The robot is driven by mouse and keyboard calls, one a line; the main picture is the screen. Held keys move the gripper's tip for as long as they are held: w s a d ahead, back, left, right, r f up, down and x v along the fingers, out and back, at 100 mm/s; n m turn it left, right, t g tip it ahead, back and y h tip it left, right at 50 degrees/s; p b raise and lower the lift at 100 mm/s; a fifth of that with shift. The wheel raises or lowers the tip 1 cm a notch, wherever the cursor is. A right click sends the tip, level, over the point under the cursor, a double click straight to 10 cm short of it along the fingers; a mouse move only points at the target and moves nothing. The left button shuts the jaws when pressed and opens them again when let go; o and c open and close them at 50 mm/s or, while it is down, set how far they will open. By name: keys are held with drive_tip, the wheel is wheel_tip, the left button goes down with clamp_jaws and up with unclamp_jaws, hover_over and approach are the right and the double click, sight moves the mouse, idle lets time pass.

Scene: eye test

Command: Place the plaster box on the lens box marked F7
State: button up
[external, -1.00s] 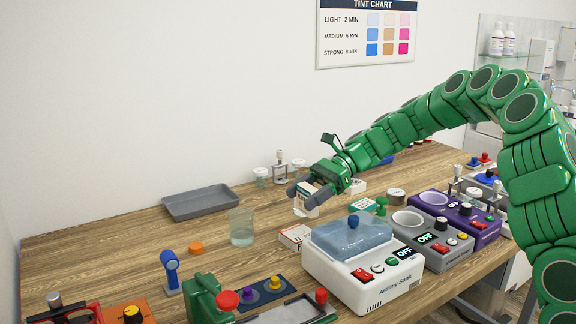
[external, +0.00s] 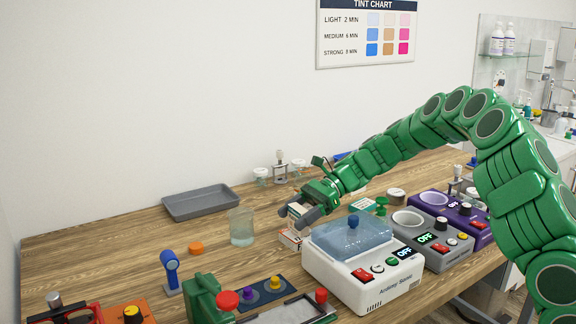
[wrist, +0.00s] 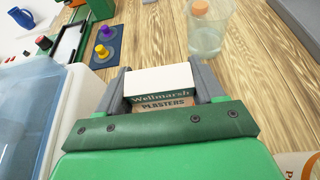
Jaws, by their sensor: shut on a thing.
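My gripper (external: 301,213) is shut on the plaster box (external: 297,209), a small white box with a green band. In the wrist view the plaster box (wrist: 160,82) sits between the fingers, and its face reads "Wellmarsh PLASTERS". In the external view a small white box with reddish markings (external: 290,239) lies on the table just under the held box, partly hidden by my gripper. No F7 mark is readable on either. I cannot tell whether the held box touches the box below.
A white machine with a blue lid (external: 345,272) stands close to the right of my gripper. A grey tray (external: 200,203) lies at the back. Bare table shows around the beaker.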

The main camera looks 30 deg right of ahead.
drive_tip(key=shift+f, duration=0.1)
drive_tip(key=o, duration=1)
